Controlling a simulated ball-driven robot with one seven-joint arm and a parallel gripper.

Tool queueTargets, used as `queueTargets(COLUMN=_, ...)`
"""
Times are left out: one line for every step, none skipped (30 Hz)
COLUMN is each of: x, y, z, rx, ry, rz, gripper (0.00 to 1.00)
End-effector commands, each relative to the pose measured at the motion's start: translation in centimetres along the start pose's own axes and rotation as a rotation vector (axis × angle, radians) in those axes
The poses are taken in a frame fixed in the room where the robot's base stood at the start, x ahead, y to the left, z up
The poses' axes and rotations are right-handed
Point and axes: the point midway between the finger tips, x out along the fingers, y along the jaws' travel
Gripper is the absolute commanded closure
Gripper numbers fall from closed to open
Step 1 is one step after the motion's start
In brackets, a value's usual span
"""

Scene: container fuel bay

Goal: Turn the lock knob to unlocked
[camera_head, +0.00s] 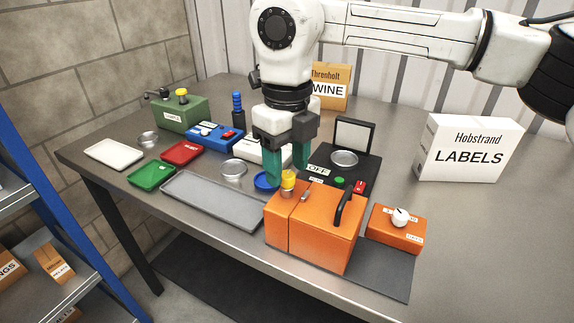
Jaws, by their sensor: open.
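A small orange box (395,236) stands on the right part of the table with a round white knob (400,217) on top. The knob has a dark pointer mark, and small white labels sit on the box, too small to read. I cannot tell for sure which position the knob points to. My gripper (287,168) has teal fingers pointing down, spread apart and empty. It is behind and left of the knob, close to a yellow-topped cylinder (288,181) on a larger orange box (323,237). I cannot tell whether the fingers touch the cylinder.
The larger orange box has a black handle (343,209) standing up, left of the small box. A black device (367,172) labelled OFF is behind. A white LABELS box (468,149) stands at back right. A grey tray (213,203) lies left.

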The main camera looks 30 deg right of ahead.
Motion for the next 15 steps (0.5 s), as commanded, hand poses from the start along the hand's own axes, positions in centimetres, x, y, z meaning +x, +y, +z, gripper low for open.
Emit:
queueTargets(x=-0.9, y=0.0, z=0.1, rx=0.000, ry=-0.003, rz=-0.003, gripper=0.46)
queueTargets(x=-1.4, y=0.0, z=0.1, rx=0.001, ry=-0.004, rz=-0.002, gripper=0.46)
queueTargets(x=-2.2, y=0.0, z=0.1, rx=0.001, ry=-0.005, rz=-0.001, gripper=0.46)
queueTargets(x=-2.8, y=0.0, z=0.1, rx=0.002, ry=-0.005, rz=-0.003, gripper=0.46)
queueTargets(x=-3.4, y=-0.1, z=0.1, rx=0.002, ry=-0.004, rz=-0.003, gripper=0.46)
queueTargets(x=-4.2, y=0.0, z=0.1, rx=0.001, ry=-0.004, rz=-0.002, gripper=0.46)
queueTargets(x=-4.8, y=0.0, z=0.1, rx=0.001, ry=-0.005, rz=-0.002, gripper=0.46)
queueTargets(x=-5.4, y=0.0, z=0.1, rx=0.002, ry=-0.005, rz=-0.003, gripper=0.46)
queueTargets(x=-6.1, y=0.0, z=0.1, rx=0.001, ry=-0.004, rz=-0.002, gripper=0.46)
queueTargets(x=-6.6, y=0.0, z=0.1, rx=0.001, ry=-0.004, rz=-0.002, gripper=0.46)
queueTargets(x=-7.1, y=0.0, z=0.1, rx=0.000, ry=-0.004, rz=-0.002, gripper=0.46)
queueTargets(x=-7.7, y=0.0, z=0.1, rx=0.001, ry=-0.004, rz=-0.002, gripper=0.46)
queueTargets(x=-8.1, y=0.0, z=0.1, rx=0.001, ry=-0.004, rz=-0.001, gripper=0.46)
queueTargets(x=-8.4, y=0.0, z=0.1, rx=0.001, ry=-0.003, rz=-0.001, gripper=0.46)
queueTargets(x=-8.8, y=0.0, z=0.1, rx=0.001, ry=-0.003, rz=-0.001, gripper=0.46)
